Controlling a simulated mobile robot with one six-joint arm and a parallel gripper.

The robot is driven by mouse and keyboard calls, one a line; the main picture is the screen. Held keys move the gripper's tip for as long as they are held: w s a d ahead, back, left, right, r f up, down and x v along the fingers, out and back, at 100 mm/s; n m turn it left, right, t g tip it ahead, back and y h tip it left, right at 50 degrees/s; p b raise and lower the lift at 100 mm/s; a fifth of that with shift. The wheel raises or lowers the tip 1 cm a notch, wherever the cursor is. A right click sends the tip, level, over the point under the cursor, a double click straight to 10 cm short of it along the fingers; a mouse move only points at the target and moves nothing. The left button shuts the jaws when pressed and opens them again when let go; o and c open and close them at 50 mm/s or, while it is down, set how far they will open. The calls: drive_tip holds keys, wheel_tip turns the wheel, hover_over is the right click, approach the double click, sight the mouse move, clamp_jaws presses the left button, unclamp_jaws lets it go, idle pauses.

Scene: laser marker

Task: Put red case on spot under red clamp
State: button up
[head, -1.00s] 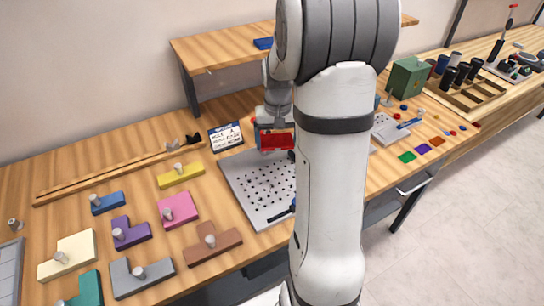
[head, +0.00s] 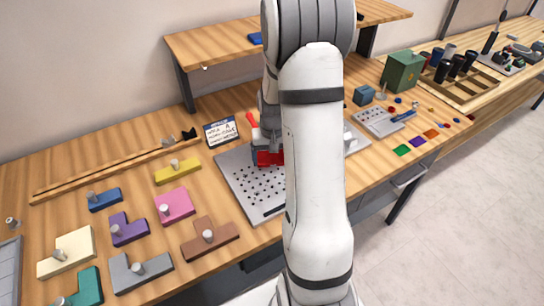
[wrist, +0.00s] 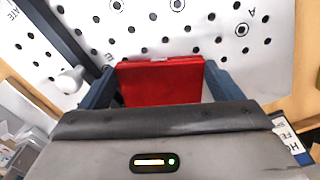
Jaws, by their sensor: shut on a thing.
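The red case (head: 268,158) is held in my gripper over the perforated grey plate (head: 238,182). In the wrist view the red case (wrist: 160,83) fills the space between the two blue-grey fingers of my gripper (wrist: 160,70). Plate holes and printed letters show beyond it. I cannot tell whether the case touches the plate. A red handle-like part (head: 251,120), perhaps of the red clamp, stands just behind the case; the rest of it is hidden. The spot beneath the clamp cannot be made out. My arm hides the plate's right part.
A dark bar (head: 274,210) lies at the plate's front edge. In the wrist view a dark bar (wrist: 62,42) with a pale knob (wrist: 70,80) is close to the left finger. A printed card (head: 221,132) stands behind the plate. Several coloured blocks with knobs lie left.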

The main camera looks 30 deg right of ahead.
sight(272, 160)
drive_tip(key=o, duration=0.8)
drive_tip(key=shift+f, duration=0.1)
wheel_tip(272, 160, up, 12)
drive_tip(key=s+a+r+n+t, duration=0.1)
drive_tip(key=s+a+r, duration=0.1)
drive_tip(key=s+a, duration=0.2)
drive_tip(key=s+a+r+n+t, duration=0.1)
drive_tip(key=s+a+r, duration=0.1)
drive_tip(key=s+a, duration=0.3)
drive_tip(key=s+a+r+n+t, duration=0.1)
drive_tip(key=s+a+r+n, duration=0.1)
drive_tip(key=s+a, duration=0.3)
drive_tip(key=shift+s+a+r, duration=0.1)
drive_tip(key=shift+s+r, duration=0.1)
drive_tip(key=shift+s, duration=0.5)
drive_tip(key=shift+s+a+r, duration=0.1)
drive_tip(key=shift+s+r, duration=0.1)
drive_tip(key=shift+s, duration=0.5)
drive_tip(key=shift+s+r, duration=0.2)
drive_tip(key=shift+s, duration=0.5)
drive_tip(key=shift+c, duration=0.4)
